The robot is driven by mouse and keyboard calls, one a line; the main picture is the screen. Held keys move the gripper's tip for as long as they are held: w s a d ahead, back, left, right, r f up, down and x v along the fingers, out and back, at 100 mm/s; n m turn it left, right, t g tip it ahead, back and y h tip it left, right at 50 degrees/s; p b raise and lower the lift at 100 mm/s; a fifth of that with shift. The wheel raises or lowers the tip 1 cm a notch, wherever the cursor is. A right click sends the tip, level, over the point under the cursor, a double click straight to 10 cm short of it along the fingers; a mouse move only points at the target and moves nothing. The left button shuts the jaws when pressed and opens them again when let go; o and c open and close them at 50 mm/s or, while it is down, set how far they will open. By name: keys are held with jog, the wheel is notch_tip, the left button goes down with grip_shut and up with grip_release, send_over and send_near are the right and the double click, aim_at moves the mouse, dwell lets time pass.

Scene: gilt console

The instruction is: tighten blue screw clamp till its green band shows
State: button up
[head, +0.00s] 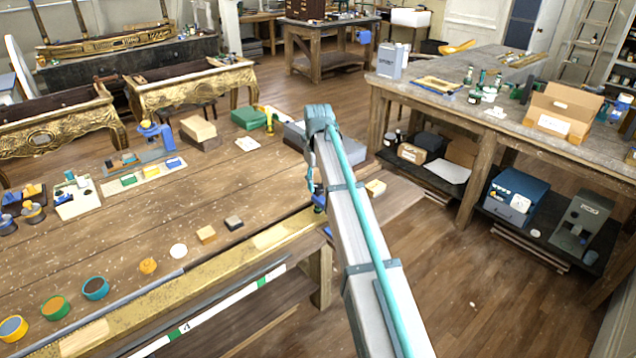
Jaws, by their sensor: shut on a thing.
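Small blue parts, likely of the blue screw clamp (319,200), show at the right end of the workbench's front edge, just left of my arm. Another blue bit (328,231) shows below that edge. My arm covers most of this spot. My gripper itself cannot be made out. No green band on the clamp can be seen from here.
The workbench (120,235) carries a long gilt strip (190,295) along its front edge. Small blocks and several round colored pots lie near it. A green box (249,118) and a grey case stand farther back. A second table (450,85) stands at right, with floor between.

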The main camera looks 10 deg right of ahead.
aim_at(318, 186)
jog(key=shift+w+r, duration=0.1)
jog(key=shift+r, duration=0.1)
jog(key=o, duration=1.1)
jog(key=shift+a, duration=0.1)
jog(key=shift+o, duration=0.2)
jog(key=shift+f, duration=0.1)
notch_tip(318, 186, up, 12)
